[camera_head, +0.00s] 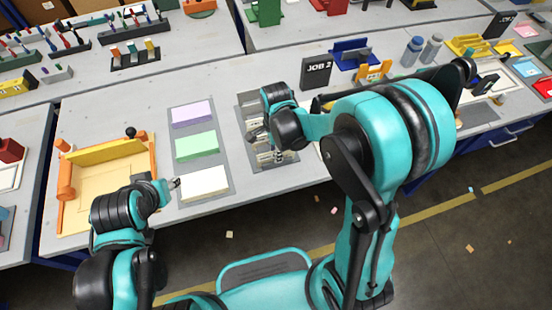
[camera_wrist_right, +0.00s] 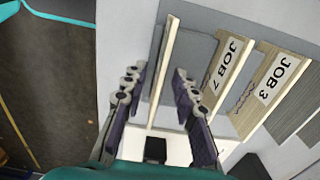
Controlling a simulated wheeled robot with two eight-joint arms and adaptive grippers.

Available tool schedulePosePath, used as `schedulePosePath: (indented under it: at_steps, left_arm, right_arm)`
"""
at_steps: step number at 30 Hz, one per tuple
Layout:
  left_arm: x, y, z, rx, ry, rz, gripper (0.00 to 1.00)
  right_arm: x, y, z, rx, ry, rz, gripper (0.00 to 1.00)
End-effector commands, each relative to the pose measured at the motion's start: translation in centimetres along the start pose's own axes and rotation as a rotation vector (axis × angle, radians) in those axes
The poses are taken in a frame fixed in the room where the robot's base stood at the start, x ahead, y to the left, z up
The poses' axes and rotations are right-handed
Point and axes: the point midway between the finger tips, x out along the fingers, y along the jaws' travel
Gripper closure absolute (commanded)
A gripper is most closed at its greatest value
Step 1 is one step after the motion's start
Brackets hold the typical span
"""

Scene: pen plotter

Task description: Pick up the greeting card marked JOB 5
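My right gripper (camera_wrist_right: 160,75) is open in the right wrist view, with one finger on each side of a thin, pale-edged upright slab (camera_wrist_right: 164,62). Gaps show between the slab and both fingers. No marking shows on it from this angle. To its right stand cards marked JOB 7 (camera_wrist_right: 228,72) and JOB 3 (camera_wrist_right: 280,80). No JOB 5 marking can be read in either view. In the head view my right gripper (camera_head: 262,138) is over the grey card rack (camera_head: 250,99), partly hiding it. My left gripper (camera_head: 175,184) is beside a white stack; its finger opening is too small to judge.
White (camera_head: 204,184), green (camera_head: 197,146) and purple (camera_head: 192,114) stacks lie on a grey mat left of the rack. A yellow and orange tray (camera_head: 95,195) is at far left. A black JOB 2 sign (camera_head: 317,73) stands behind right.

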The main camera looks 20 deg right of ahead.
Motion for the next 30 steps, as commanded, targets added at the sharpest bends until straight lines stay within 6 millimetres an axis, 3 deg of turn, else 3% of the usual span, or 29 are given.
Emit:
schedulePosePath:
  at_steps: [5,9,23,30]
  left_arm:
    - [-0.1,0.0,-0.1,0.000,0.000,0.000,0.60]
    - [-0.1,0.0,-0.1,0.000,0.000,0.000,0.60]
    - [-0.2,0.0,-0.2,0.000,0.000,0.000,0.60]
    - [-1.5,0.0,-1.1,0.000,0.000,0.000,0.60]
  right_arm:
    - [-0.1,0.0,0.0,0.000,0.000,0.000,0.72]
    - [-0.1,0.0,0.0,0.000,0.000,0.000,1.00]
    - [-0.4,0.0,0.0,0.000,0.000,0.000,1.00]
    - [-3.3,0.1,0.0,0.000,0.000,0.000,1.00]
